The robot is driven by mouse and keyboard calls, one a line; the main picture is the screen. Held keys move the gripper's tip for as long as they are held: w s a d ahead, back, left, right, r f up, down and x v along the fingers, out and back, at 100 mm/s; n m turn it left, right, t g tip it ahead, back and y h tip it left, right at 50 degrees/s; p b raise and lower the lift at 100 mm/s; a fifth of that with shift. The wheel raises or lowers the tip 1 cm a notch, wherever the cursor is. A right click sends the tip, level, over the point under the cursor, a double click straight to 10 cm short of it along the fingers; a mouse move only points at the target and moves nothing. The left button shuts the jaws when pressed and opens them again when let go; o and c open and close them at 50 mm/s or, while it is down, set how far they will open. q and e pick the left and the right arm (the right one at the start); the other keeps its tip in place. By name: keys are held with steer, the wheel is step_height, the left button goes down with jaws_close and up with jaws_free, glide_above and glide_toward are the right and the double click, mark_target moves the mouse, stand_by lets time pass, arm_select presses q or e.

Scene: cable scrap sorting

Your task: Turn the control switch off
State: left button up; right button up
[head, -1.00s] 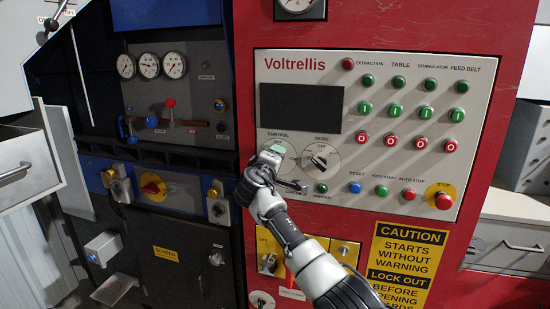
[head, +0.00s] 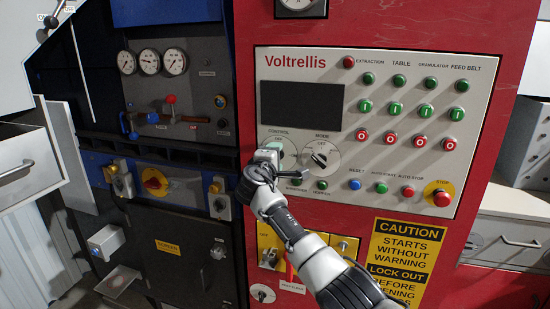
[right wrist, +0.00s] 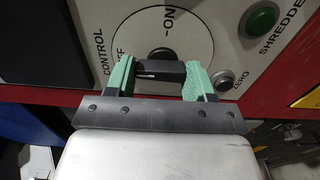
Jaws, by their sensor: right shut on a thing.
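The control switch's dial plate (right wrist: 185,35) is round and pale, with an "ON" mark at the top of the right wrist view and a partly hidden "OFF" at its left. Its black handle (right wrist: 160,74) lies between the green fingertips of my right gripper (right wrist: 161,73), which is shut on it. In the head view the right gripper (head: 272,153) covers most of the control dial (head: 281,139), left of the mode switch (head: 319,159). Which mark the handle points to is not clear. My left gripper is not in view.
The mode switch sits close to the right of my gripper. Green and red buttons (head: 392,137), a dark screen (head: 301,105) and a red emergency stop button (head: 441,198) share the panel. A blue-framed machine (head: 160,184) with gauges and valves stands at left.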

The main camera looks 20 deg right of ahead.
steer(key=shift+f, duration=0.1)
steer(key=o, duration=0.9)
steer(key=b+v, duration=0.3)
steer(key=v, duration=0.8)
steer(key=shift+w, duration=0.1)
